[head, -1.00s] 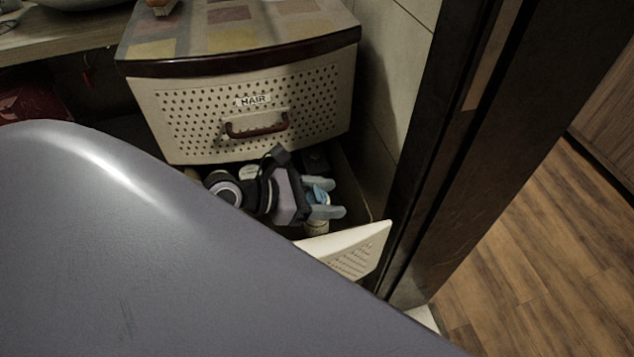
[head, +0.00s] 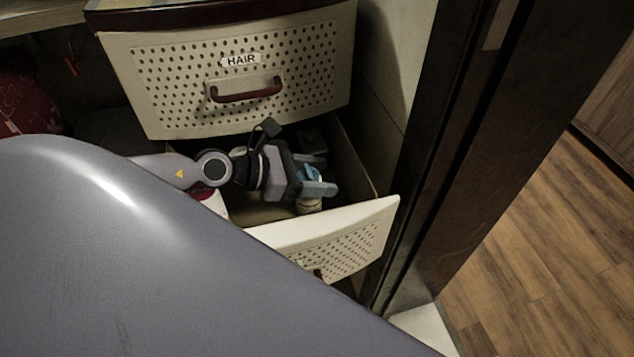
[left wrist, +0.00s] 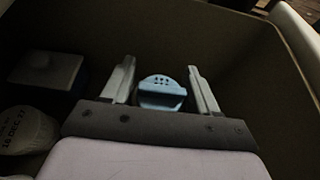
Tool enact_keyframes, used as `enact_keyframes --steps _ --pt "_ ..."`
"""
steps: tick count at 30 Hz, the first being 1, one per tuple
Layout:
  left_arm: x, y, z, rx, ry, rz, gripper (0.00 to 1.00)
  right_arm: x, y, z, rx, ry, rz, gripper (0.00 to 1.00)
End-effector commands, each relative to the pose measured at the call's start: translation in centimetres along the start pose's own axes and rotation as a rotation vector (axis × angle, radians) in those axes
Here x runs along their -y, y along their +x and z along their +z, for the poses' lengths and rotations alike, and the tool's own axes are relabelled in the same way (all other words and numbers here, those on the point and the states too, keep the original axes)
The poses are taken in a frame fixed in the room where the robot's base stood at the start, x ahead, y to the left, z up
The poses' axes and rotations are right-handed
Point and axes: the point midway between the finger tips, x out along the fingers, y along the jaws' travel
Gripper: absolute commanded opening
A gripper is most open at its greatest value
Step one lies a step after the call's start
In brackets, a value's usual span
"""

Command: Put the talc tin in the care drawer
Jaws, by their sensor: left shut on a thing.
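My left gripper (head: 319,181) is inside the open lower drawer (head: 338,221), below the closed drawer labelled HAIR (head: 241,60). It is shut on the talc tin (head: 310,205), which has a pale body and a blue cap. In the left wrist view the tin's blue sifter cap (left wrist: 161,92), with small holes, sits between the two fingers. The tin's lower body is hidden there, and I cannot tell whether it touches the drawer floor. The open drawer's label is not readable. My right gripper is not in view.
In the drawer, left of the gripper, are a dark box (left wrist: 47,74) and a pale round lid (left wrist: 27,130) with a printed date. A red and white item (head: 213,201) shows beside my arm. A dark door frame (head: 440,150) stands close on the right.

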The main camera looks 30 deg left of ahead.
Motion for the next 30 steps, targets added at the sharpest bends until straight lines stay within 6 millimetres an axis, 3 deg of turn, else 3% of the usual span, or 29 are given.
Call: enact_keyframes --steps 12,13,15,27,30 --pt "-0.07 0.20 -0.37 0.003 0.000 0.002 0.21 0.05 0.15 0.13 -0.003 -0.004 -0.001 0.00" --pt "-0.05 0.20 -0.43 0.001 0.000 0.002 0.62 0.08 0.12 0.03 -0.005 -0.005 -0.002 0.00" --pt "-0.05 0.16 -0.34 0.001 0.000 0.002 0.85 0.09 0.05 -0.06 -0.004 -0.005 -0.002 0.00" --pt "-0.05 -0.06 0.20 0.001 0.001 0.002 0.85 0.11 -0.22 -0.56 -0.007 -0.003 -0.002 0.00" --pt "-0.14 -0.63 -0.39 -0.001 -0.001 0.004 0.85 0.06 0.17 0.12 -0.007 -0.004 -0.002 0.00"
